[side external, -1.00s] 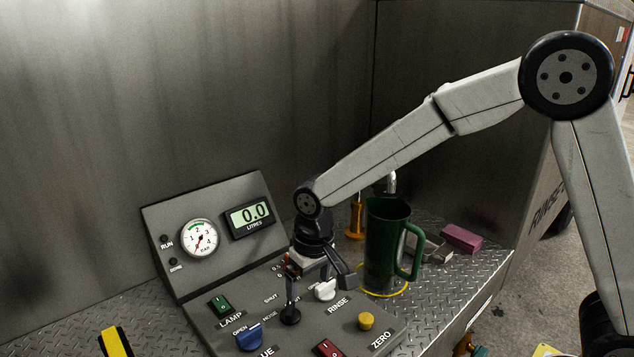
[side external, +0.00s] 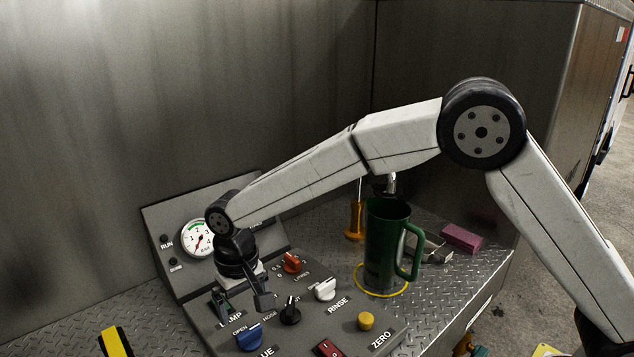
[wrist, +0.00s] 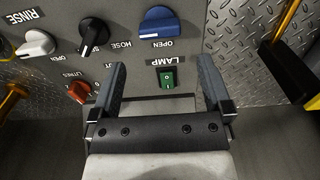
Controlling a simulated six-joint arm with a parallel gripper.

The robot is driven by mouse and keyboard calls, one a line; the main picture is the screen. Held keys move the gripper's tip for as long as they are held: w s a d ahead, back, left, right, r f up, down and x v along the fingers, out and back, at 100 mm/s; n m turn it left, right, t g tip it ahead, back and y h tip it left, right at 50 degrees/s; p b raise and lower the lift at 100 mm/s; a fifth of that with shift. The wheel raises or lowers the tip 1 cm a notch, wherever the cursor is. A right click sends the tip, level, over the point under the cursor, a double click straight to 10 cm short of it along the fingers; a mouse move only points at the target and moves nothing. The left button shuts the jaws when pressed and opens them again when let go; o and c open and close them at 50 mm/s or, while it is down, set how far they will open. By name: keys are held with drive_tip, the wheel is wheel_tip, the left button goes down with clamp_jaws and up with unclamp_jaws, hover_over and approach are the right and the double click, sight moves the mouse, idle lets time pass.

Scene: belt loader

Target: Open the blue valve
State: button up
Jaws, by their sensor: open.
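The blue valve knob (side external: 248,337) sits on the sloped grey control panel near its front left, beside an OPEN label. It also shows at the top of the wrist view (wrist: 158,22), its handle lying roughly crosswise there. My gripper (side external: 243,304) is over the LAMP area of the panel, just behind the blue valve. In the wrist view my gripper (wrist: 160,82) has its two fingers spread wide and empty, with the green lamp switch (wrist: 168,78) showing between them. The blue valve is beyond the fingertips, and I see no contact.
A black knob (side external: 290,310), orange knob (side external: 292,262) and white knob (side external: 326,289) stand close by on the panel. A red switch (side external: 328,348) and yellow button (side external: 366,321) are nearer the front. A green jug (side external: 385,250) stands to the right. A gauge (side external: 198,238) is behind.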

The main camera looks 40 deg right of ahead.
sight(248, 330)
drive_tip(key=shift+f, duration=3.55)
drive_tip(key=c, duration=1.1)
